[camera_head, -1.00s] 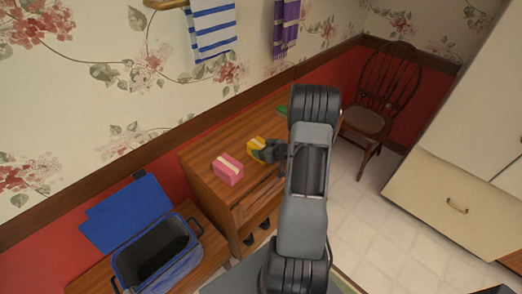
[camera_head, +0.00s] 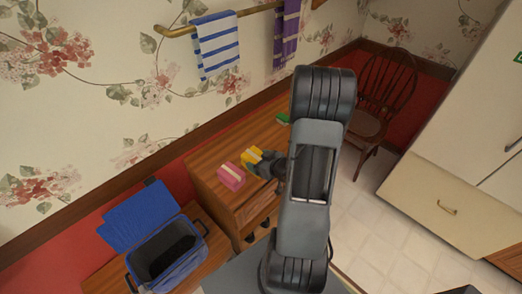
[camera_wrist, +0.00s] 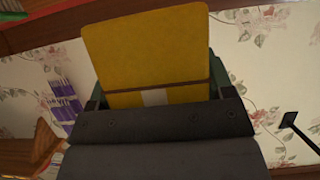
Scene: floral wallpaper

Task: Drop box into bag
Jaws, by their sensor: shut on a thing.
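My gripper (camera_head: 264,163) is shut on a yellow box (camera_head: 251,155) near the wooden cabinet. In the wrist view the yellow box (camera_wrist: 148,48) fills the jaws, with a dark line and a pale patch across its near part. In the head view, a pink box (camera_head: 231,177) with a pale stripe sits on the cabinet, just left of my gripper. A green box (camera_head: 283,119) is farther back, partly hidden by my arm. The blue bag (camera_head: 198,252) stands at the lower left, its lid (camera_head: 140,215) open and its dark inside showing.
The wooden cabinet (camera_head: 213,160) stands against the wall, with the bag on a lower wooden surface (camera_head: 101,277) to its left. Striped towels (camera_head: 217,46) hang from a rail above. A dark chair (camera_head: 366,124) and pale cupboards (camera_head: 437,190) are to the right.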

